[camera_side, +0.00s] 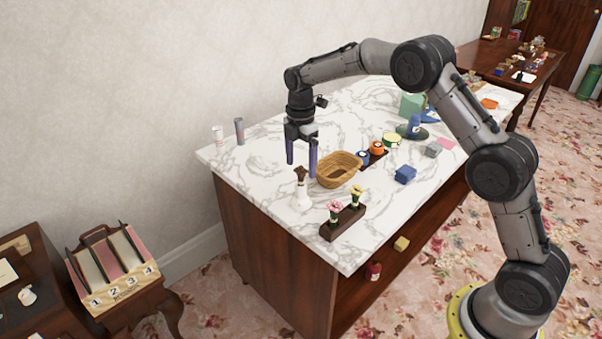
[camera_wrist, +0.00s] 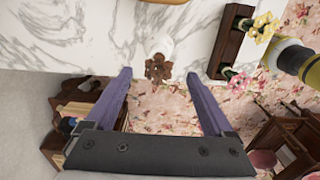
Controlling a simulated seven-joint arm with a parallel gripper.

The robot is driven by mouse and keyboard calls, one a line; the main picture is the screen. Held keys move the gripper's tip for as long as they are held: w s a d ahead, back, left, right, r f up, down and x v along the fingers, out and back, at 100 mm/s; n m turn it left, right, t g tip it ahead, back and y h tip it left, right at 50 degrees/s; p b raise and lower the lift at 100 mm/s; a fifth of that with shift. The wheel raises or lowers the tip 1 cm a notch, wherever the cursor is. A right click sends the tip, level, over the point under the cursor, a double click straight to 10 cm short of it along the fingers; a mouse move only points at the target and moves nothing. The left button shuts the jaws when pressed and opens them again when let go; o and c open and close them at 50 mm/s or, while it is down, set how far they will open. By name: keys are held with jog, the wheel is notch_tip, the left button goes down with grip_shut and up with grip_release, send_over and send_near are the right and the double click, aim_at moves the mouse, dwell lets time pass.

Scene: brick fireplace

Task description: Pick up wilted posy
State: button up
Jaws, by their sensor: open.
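The wilted posy (camera_side: 300,174) is a brown, drooping flower head standing in a white vase (camera_side: 301,198) near the front left of the marble counter. In the wrist view the brown posy (camera_wrist: 158,68) lies between and just beyond the fingertips, with the white vase (camera_wrist: 161,47) partly hidden under it. My gripper (camera_side: 301,172) has purple fingers. It is open and empty, above the counter beside the posy. In the wrist view my gripper (camera_wrist: 163,72) shows both fingers spread wide. The fingers do not appear to touch the posy.
A wicker basket (camera_side: 338,170) stands close right of the fingers. A dark wooden holder (camera_side: 341,224) with a pink flower (camera_side: 335,206) and a yellow flower (camera_side: 356,193) is near the front edge. Two small cylinders (camera_side: 239,131) stand at the back left. The left counter end is mostly clear.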

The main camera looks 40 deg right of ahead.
aim_at(301, 179)
jog(key=shift+w+d+f, duration=0.1)
jog(key=shift+d+f, duration=0.05)
jog(key=shift+f, duration=2.9)
grip_shut()
